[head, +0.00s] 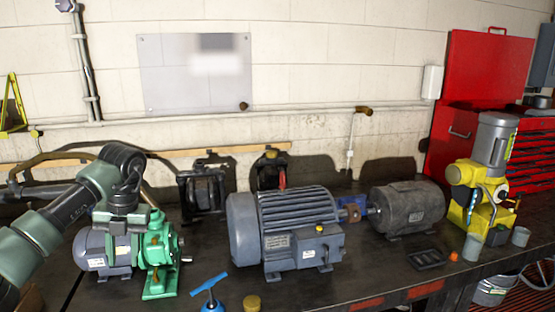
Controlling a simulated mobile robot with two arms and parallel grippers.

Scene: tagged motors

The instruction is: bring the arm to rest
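My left arm (60,218) comes in from the left, bends at the wrist and points down. Its gripper (120,236) hangs in front of or over a small grey motor (97,252) with a green pump (160,250) on its right. The fingertips merge with the motor and pump behind them, so I cannot tell whether they are apart or touching anything. A large grey-blue motor (290,215) with a yellow knob (319,228) on its terminal box stands mid-bench. A dark grey motor (407,205) stands to its right. My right gripper is out of view.
A yellow and grey machine (485,180) stands at the right, near small grey cups (472,247). A blue T-handle tool (209,290) and a yellow cap (252,302) are at the front edge. A black tray (428,258) lies right of centre. A red tool cabinet (480,75) stands behind.

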